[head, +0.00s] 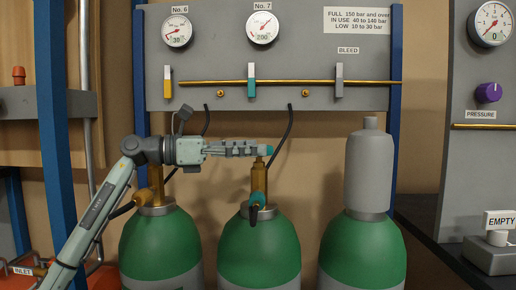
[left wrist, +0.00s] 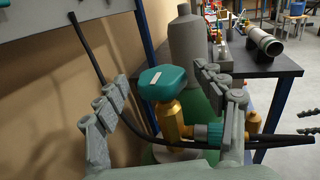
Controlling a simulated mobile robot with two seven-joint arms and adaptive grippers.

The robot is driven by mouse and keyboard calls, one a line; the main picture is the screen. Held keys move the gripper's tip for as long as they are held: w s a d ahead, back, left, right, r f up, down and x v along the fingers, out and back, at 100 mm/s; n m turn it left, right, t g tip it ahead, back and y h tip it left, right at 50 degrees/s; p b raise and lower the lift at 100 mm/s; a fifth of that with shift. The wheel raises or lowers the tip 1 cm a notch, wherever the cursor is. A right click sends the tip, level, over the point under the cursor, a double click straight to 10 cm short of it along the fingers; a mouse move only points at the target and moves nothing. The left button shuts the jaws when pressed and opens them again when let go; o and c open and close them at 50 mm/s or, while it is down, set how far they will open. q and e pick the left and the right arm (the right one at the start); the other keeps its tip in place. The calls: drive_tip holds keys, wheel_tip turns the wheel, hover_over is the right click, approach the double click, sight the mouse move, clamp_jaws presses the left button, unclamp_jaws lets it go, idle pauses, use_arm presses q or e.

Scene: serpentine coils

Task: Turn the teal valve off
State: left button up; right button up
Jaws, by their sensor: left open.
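A teal valve knob (head: 269,150) tops the brass valve (head: 259,185) of the middle green cylinder (head: 259,250). In the left wrist view the teal knob (left wrist: 162,78) has a small pale label and sits between my fingers. My left gripper (head: 258,150) reaches in level from the left and partly hides the knob in the head view. Its fingers are open, one on each side of the knob; I cannot tell if either touches it. A teal outlet fitting (head: 258,178) is lower on the same valve.
A panel above carries yellow, teal (head: 251,88) and grey levers, and two gauges. Black hoses (head: 284,135) hang near the valve. A left green cylinder (head: 160,250) and a grey-capped right cylinder (head: 367,170) flank the middle one. A dark bench (head: 440,245) is at the right.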

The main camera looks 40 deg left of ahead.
use_arm(q)
drive_tip(key=v, duration=0.5)
drive_tip(key=shift+s+a, duration=0.2)
drive_tip(key=shift+s, duration=0.05)
idle(0.3)
